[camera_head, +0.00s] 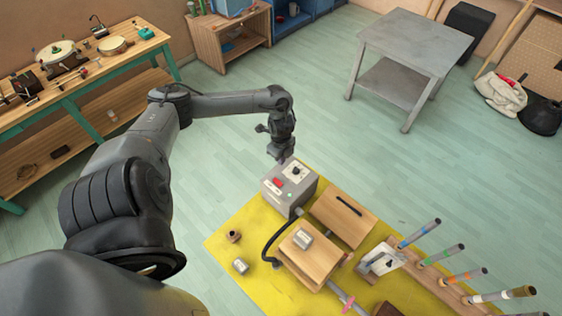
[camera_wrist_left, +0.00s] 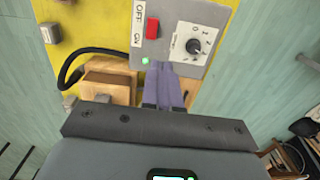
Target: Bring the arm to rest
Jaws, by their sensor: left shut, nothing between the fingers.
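My left gripper (camera_head: 283,160) is at the far edge of a grey control box (camera_head: 273,199) in the head view, and its arm comes in from the left. In the left wrist view its purple-grey fingers (camera_wrist_left: 161,66) are together, with nothing between them. They overlap the edge of the control box (camera_wrist_left: 178,40) in that picture; I cannot tell whether they touch it. The box carries a red switch (camera_wrist_left: 153,28) beside an OFF/ON label, a black knob (camera_wrist_left: 193,46) and a lit green lamp (camera_wrist_left: 145,60). My right gripper is not in view.
The box stands on a yellow surface (camera_head: 228,245) with wooden blocks (camera_head: 343,217), a black cable (camera_head: 270,245) and a rack of upright coloured tubes (camera_head: 428,256). A workbench (camera_head: 120,62) is at left, a grey table (camera_head: 415,40) at back right. Green floor between is clear.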

